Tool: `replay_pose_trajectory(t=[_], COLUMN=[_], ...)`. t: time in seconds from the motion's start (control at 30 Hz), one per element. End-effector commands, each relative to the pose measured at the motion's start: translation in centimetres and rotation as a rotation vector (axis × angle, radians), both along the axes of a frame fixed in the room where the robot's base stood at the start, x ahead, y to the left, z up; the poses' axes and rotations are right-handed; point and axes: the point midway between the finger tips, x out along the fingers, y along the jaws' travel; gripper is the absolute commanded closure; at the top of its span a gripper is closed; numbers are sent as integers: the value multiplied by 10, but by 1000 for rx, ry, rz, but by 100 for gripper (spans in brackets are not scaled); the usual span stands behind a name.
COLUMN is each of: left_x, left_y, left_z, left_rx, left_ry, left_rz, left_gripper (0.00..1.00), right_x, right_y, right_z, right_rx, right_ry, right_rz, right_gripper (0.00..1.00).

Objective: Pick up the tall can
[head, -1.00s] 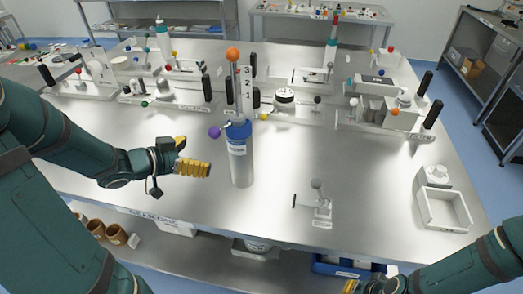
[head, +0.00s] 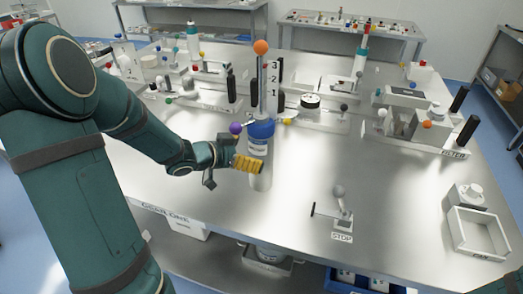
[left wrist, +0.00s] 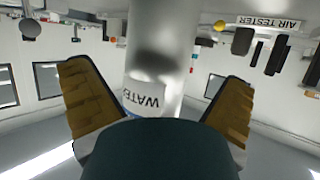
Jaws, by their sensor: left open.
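The tall can (head: 261,181) stands upright on the steel table, pale silver below with a blue upper part and a label. A rod with an orange ball rises above it. In the left wrist view the can (left wrist: 158,35) appears upside down, with a label reading WATER. My left gripper (head: 248,163) is open at the can's left front and covers part of it in the head view. In the left wrist view the can shows between the two spread yellow fingers; I cannot tell whether they touch it. My right gripper is out of view.
A small lever stand marked STOP (head: 341,216) is right of the can. A white open tray (head: 478,234) sits at the right edge. Several fixtures with knobs and black handles line the table behind. The front middle table is mostly bare.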

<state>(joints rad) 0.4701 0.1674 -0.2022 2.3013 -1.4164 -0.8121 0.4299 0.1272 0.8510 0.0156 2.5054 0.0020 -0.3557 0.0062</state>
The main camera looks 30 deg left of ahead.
Motion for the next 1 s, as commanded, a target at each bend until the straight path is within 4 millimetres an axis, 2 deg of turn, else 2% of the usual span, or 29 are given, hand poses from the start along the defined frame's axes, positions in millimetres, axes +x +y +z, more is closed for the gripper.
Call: replay_pose_trajectory(t=[0.3,0.57,0.6,0.67,0.7,0.8,1.0], left_x=[35,38,38,38,38,37,38], left_y=[-18,-19,-19,-19,-19,-19,-19], left_z=[-15,-15,-15,-15,-15,-15,-14], left_rx=[-1,0,0,0,0,0,0], left_ry=[0,0,0,0,0,0,-2], left_rz=[-3,-1,-1,-1,-1,-1,-1], left_gripper=[0,0,4,25,39,70,70], right_x=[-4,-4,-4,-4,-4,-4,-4], right_y=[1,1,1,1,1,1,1], right_z=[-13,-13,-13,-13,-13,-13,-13], right_rx=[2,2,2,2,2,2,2], right_ry=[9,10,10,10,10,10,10], right_rz=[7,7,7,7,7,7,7], right_gripper=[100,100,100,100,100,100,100])
